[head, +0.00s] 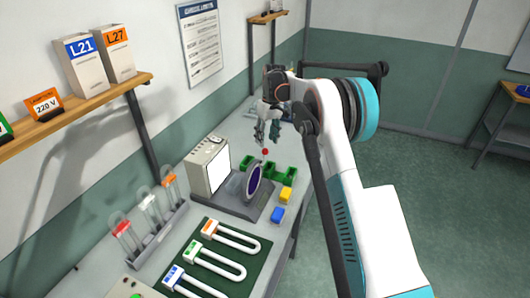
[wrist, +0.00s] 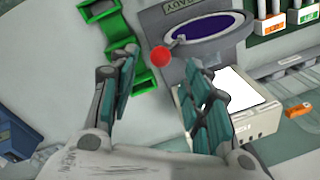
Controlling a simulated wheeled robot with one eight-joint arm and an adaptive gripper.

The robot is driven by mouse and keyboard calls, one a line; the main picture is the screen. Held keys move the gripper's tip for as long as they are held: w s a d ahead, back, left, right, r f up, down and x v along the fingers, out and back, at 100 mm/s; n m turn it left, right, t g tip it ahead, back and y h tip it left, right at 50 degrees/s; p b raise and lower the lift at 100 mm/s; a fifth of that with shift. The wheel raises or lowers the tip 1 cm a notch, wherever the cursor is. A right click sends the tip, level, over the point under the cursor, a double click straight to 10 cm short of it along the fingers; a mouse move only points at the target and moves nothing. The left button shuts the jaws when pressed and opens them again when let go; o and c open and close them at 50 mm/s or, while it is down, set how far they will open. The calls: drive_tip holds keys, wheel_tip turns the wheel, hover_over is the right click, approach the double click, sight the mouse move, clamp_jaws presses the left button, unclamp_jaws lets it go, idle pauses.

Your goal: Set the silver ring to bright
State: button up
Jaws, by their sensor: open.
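The silver ring (head: 247,186) stands upright on a dark grey base and frames a dark purple disc. In the wrist view the ring (wrist: 246,22) is at the top, with a short lever ending in a red ball (wrist: 161,57). The red ball also shows in the head view (head: 265,152), above the ring's upper right edge. My gripper (head: 267,136) is open just above the ball. In the wrist view my gripper's fingers (wrist: 163,62) lie on either side of the ball with gaps, apparently not touching it.
A box with a bright white panel (head: 208,166) stands left of the ring. Green bins (head: 285,174) are on the right, with a yellow block (head: 286,195) and a blue block (head: 277,215) in front. U-shaped tubes lie on a green mat (head: 255,264). A tube rack (head: 160,236) is at left.

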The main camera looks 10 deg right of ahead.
sight(265, 151)
drive_tip(key=f, duration=0.7)
drive_tip(key=shift+s+a, duration=0.2)
drive_tip(key=shift+a, duration=0.15)
drive_tip(key=shift+c, duration=0.5)
clamp_jaws()
